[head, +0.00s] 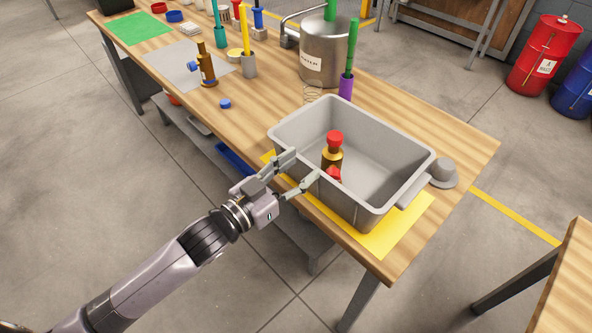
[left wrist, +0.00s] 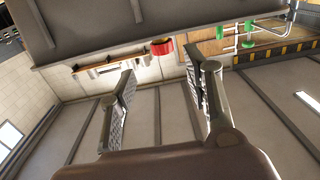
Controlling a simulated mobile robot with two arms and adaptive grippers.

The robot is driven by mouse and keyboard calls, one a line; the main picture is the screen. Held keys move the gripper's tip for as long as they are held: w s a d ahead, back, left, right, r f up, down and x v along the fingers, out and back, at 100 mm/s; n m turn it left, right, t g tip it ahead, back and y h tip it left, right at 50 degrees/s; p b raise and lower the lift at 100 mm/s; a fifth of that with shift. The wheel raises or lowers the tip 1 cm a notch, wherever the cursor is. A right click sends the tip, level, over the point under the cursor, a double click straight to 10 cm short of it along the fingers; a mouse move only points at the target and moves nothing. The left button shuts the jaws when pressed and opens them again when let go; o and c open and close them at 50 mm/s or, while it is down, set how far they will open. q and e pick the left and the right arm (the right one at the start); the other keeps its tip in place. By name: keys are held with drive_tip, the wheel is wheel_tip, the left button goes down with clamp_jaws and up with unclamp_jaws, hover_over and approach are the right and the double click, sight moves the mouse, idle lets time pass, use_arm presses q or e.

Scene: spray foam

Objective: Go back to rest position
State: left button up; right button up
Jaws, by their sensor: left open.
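My left gripper (head: 298,172) is open, with nothing between its fingers. In the head view it is at the near left side of the grey bin (head: 386,134), by its rim. Its two open fingers also show in the left wrist view (left wrist: 165,95). Inside the bin stands a brown and gold bottle-like thing (head: 331,157) with a red top and a red part low on its front. The bin hides nothing of its upper part. My right gripper is in neither view.
The bin stands on a yellow mat (head: 400,236) on the wooden table (head: 463,143). A grey hat-shaped thing (head: 443,172) is right of the bin. A metal pot (head: 325,55), a brass device (head: 206,66) and coloured tools stand farther back. Red (head: 545,55) and blue drums are at the right.

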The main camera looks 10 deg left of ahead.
use_arm(q)
drive_tip(key=shift+s+a, duration=0.1)
drive_tip(key=shift+s, duration=0.05)
drive_tip(key=shift+f, duration=0.1)
idle(0.3)
drive_tip(key=s+a+f+n+g+y, duration=0.45)
drive_tip(key=s+a+f+y, duration=0.25)
drive_tip(key=f, duration=0.5)
drive_tip(key=s+a+f+g+y, duration=0.1)
drive_tip(key=s+a+f+g, duration=0.25)
drive_tip(key=s, duration=0.45)
drive_tip(key=s+a+f+g+y, duration=0.2)
drive_tip(key=s+f+g, duration=0.15)
drive_tip(key=s, duration=0.45)
wheel_tip(320, 180, down, 24)
drive_tip(key=s+g, duration=0.1)
drive_tip(key=s+a+f+g, duration=0.1)
drive_tip(key=s+a+f, duration=0.1)
drive_tip(key=s+f, duration=1.5)
drive_tip(key=shift+a+f, duration=0.2)
drive_tip(key=shift+a, duration=0.05)
